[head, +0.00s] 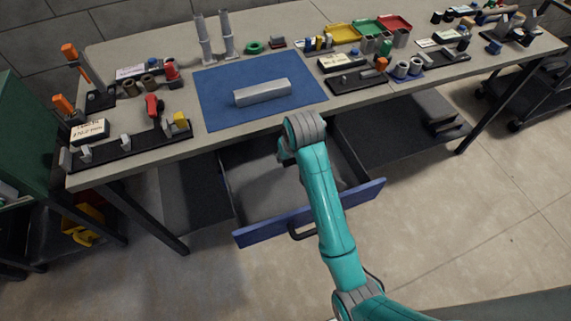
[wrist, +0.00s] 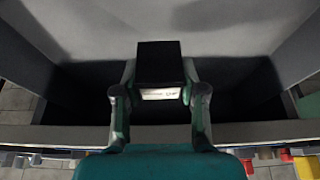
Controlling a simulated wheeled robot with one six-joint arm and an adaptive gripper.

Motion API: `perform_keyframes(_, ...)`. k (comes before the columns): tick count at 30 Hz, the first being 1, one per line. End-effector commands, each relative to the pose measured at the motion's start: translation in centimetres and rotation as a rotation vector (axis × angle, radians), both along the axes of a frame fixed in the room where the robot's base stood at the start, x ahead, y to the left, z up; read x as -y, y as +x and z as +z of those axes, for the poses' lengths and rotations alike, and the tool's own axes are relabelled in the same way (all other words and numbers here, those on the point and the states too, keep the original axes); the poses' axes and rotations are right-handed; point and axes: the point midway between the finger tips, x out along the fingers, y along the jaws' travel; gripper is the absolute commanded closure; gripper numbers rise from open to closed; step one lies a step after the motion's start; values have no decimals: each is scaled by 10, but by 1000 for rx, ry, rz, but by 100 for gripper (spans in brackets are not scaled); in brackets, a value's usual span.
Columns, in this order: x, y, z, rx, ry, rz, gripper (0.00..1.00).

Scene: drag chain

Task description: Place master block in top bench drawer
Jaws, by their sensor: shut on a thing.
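My gripper (wrist: 160,82) is shut on a dark, square-ended block with a white label, the master block (wrist: 160,62), in the wrist view. One finger presses on each side of it. In the head view the gripper (head: 285,152) is mostly hidden by my wrist, and I cannot make out the block there. The top bench drawer (head: 310,214) is pulled open, with its blue front and dark handle towards me. My gripper is over the rear part of the drawer, by the bench edge. The grey drawer floor (wrist: 228,22) looks bare around the block; whether they touch I cannot tell.
The bench (head: 185,100) bears a blue mat (head: 220,92) with a long silver bar (head: 262,92). Fixtures and small tools crowd the left end, coloured trays (head: 367,28) the back. The bench edge lies close behind my gripper. A green cabinet (head: 28,130) stands left.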

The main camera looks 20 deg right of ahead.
Motion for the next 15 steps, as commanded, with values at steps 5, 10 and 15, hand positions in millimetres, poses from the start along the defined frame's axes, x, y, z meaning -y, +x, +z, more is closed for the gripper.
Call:
perform_keyframes(5,0,1,-11,2,0,0,100)
perform_keyframes(10,0,0,-27,-1,0,0,100)
perform_keyframes(15,0,0,-46,1,0,0,100)
